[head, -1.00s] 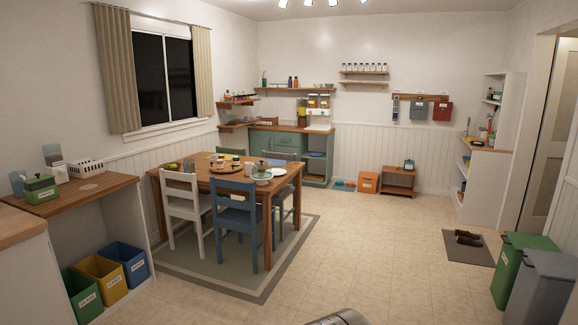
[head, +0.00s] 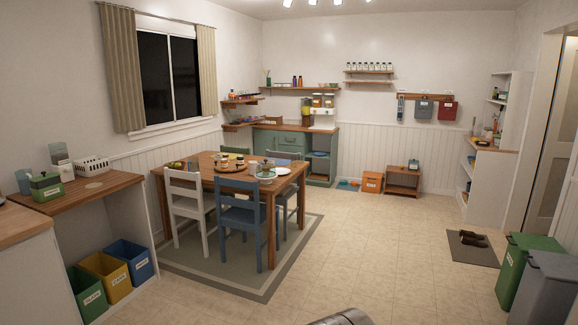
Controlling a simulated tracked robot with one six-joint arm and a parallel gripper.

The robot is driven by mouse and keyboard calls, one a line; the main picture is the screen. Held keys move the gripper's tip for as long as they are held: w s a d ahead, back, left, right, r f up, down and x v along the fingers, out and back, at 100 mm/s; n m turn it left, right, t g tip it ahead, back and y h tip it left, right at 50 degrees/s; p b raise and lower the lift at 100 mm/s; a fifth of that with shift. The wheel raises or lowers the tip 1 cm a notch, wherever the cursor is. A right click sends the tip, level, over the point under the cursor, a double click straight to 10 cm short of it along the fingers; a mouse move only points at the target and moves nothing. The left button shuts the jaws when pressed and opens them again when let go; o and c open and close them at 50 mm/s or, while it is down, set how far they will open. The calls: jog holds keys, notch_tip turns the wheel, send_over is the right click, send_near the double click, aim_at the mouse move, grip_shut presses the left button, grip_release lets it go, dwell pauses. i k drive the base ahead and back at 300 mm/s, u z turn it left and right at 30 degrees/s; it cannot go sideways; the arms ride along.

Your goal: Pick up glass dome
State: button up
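On the wooden dining table (head: 209,181) a small rounded, pale object with a dark top (head: 267,172) stands near the right front corner. It may be the glass dome, but it is too small to tell for sure. A round wooden tray (head: 234,166) with small items sits left of it, and a white plate (head: 283,171) lies to its right. My gripper is not in view; only a grey metal piece of my own body shows at the bottom edge. The table is well ahead of me and to the left.
A white chair (head: 186,200) and a blue chair (head: 240,218) stand at the table's near side, on a grey rug (head: 190,262). Labelled bins (head: 105,275) sit under the left counter. Green and grey bins (head: 541,285) stand at right. The tiled floor (head: 370,245) between is mostly clear.

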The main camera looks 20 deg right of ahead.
aim_at(264, 171)
jog(key=z, duration=0.15)
jog(key=i, duration=2.1)
jog(key=z, duration=0.3)
jog(key=i, duration=3.3)
jog(key=u, duration=0.1)
